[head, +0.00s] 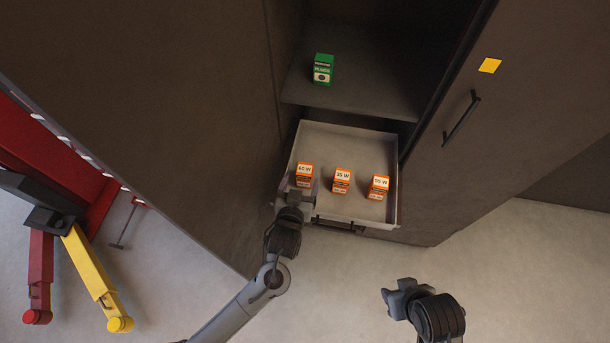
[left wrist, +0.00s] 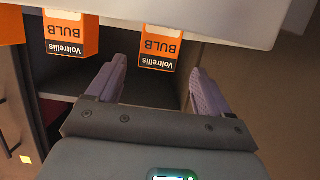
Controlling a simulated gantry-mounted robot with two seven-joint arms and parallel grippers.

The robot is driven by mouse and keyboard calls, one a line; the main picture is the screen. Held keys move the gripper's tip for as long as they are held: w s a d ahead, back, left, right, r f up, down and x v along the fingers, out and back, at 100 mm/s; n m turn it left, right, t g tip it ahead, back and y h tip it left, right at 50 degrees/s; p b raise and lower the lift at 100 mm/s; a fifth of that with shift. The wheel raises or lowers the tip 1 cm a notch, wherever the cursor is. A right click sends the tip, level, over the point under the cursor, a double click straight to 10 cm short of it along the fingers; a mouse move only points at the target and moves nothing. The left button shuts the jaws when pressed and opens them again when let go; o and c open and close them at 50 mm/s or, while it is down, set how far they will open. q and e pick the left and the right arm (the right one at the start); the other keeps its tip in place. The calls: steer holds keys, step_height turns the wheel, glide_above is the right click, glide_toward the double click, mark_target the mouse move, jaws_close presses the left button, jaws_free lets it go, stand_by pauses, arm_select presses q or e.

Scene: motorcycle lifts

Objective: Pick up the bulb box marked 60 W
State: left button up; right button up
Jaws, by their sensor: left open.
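The bulb box marked 60 W (head: 304,170) is orange and white and stands at the left of a row of three in an open drawer. My left gripper (head: 304,188) is open at its near side, with a finger towards each side of it. In the left wrist view the picture is upside down; an orange box (left wrist: 161,48), by its place the 60 W one, shows between the spread fingertips of the left gripper (left wrist: 158,70). Its wattage mark is not readable there. I cannot tell whether the fingers touch it. My right gripper (head: 393,298) is low right, away from the drawer.
The boxes marked 35 W (head: 342,175) and 55 W (head: 379,182) stand to the right in the pale drawer (head: 350,135). A green box (head: 323,70) stands on the shelf above. A dark cabinet door (head: 490,120) is at right. The floor in front is clear.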

mark_target(304, 173)
arm_select(q)
steer(key=shift+r+b+x, duration=0.2)
steer(key=shift+b+x, duration=0.2)
steer(key=shift+x, duration=1.05)
steer(key=shift+r+b+x, duration=0.2)
steer(key=shift+b+x, duration=0.2)
steer(key=shift+x, duration=1.05)
steer(key=shift+d, duration=0.1)
steer(key=c, duration=1.1)
